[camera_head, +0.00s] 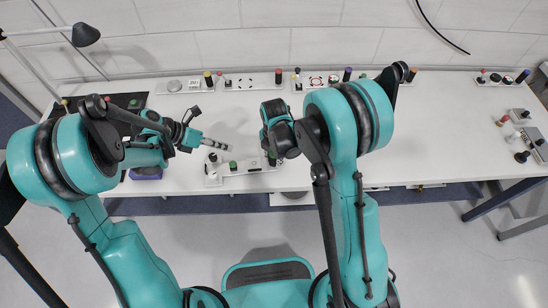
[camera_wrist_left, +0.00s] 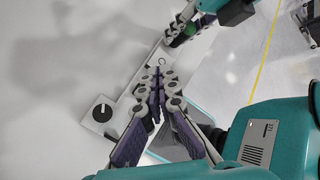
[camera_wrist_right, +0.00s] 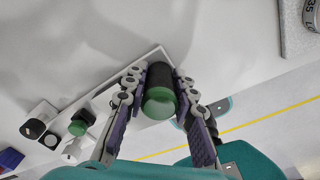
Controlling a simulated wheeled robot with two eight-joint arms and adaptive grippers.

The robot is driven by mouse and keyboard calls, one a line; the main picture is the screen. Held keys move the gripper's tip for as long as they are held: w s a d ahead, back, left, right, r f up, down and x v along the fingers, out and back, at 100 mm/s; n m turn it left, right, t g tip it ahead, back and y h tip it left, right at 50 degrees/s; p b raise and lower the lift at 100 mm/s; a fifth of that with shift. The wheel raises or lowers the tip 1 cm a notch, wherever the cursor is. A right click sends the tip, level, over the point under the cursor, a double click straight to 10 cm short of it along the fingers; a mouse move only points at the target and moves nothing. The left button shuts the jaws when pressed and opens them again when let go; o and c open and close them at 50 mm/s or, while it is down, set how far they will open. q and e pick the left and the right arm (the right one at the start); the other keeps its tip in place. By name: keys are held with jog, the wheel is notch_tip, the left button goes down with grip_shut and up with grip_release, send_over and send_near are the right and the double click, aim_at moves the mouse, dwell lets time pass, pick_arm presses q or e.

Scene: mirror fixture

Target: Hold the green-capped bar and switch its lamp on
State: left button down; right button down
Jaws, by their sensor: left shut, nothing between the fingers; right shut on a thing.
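The green-capped bar (camera_wrist_right: 160,98) is a dark upright cylinder with a green top. My right gripper (camera_wrist_right: 162,76) is shut around it at the white fixture plate (camera_wrist_left: 128,90). The green cap shows between the right fingers in the left wrist view (camera_wrist_left: 189,29). On the plate's other end are a black knob (camera_wrist_left: 102,112) with a white mark and a small green-topped part (camera_wrist_right: 77,128); whether that part is lit cannot be told. My left gripper (camera_head: 228,149) is shut and empty, above the plate; in the left wrist view its fingers hide the plate's middle.
A row of plates with coloured posts (camera_head: 278,76) runs along the back of the white table (camera_head: 430,140). More small fixtures (camera_head: 525,135) stand at the right end. A blue box (camera_wrist_right: 10,158) lies near the plate. The table right of my right arm is largely clear.

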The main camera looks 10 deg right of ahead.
aim_at(233, 162)
pick_arm(q)
notch_tip(233, 162, down, 7)
jog(key=shift+f, duration=0.6)
dwell(1.2)
jog(key=shift+s+f, duration=0.1)
jog(key=shift+f, duration=0.25)
jog(key=shift+r, duration=0.4)
notch_tip(233, 162, up, 6)
dwell(0.7)
